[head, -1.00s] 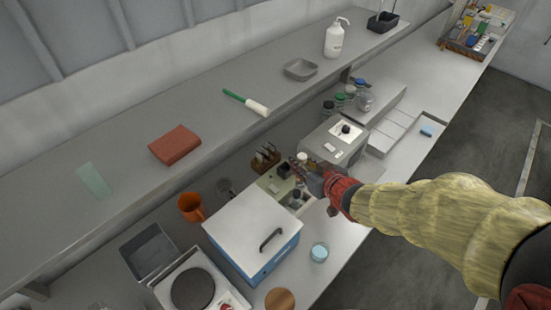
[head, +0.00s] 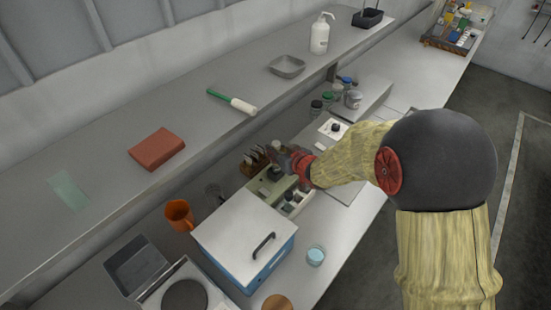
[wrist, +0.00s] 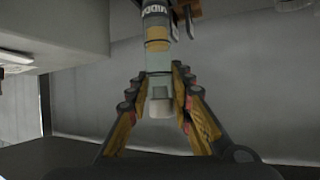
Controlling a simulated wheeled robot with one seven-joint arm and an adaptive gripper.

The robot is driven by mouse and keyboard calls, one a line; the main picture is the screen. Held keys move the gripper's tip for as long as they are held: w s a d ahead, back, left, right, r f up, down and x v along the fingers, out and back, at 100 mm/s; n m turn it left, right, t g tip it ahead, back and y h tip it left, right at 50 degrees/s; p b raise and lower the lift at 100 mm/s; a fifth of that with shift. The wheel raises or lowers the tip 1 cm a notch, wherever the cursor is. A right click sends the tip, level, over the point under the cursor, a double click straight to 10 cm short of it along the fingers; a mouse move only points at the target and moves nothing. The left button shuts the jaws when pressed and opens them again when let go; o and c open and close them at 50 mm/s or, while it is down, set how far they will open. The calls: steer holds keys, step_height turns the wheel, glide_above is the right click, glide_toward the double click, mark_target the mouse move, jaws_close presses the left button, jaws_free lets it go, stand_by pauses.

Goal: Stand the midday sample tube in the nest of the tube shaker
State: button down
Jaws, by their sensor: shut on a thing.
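My gripper (head: 297,162) is shut on the midday sample tube (wrist: 158,62). In the wrist view, the fingers (wrist: 157,85) close on both sides of the clear tube near its pale end. A label with partly visible lettering and a yellowish band show farther along it. In the head view, the gripper is over the pale green tube shaker (head: 262,192), close to its dark top part. The tube is small and partly hidden there. I cannot tell whether its lower end touches the nest.
A wooden rack (head: 250,166) stands just behind the shaker. A white-lidded blue box (head: 243,238) is in front, and a white compartment tray (head: 292,203) is beside the shaker. The shelf (head: 205,135) overhangs the back.

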steer(key=shift+w+a+f+b, duration=0.1)
steer(key=shift+w+f+b, duration=0.15)
steer(key=shift+f, duration=0.75)
steer(key=shift+w+f+b, duration=0.15)
steer(key=shift+f+b, duration=0.05)
steer(key=shift+f, duration=0.75)
steer(key=shift+f, duration=0.25)
steer(key=c, duration=1.6)
jaws_free()
steer(key=shift+r, duration=0.15)
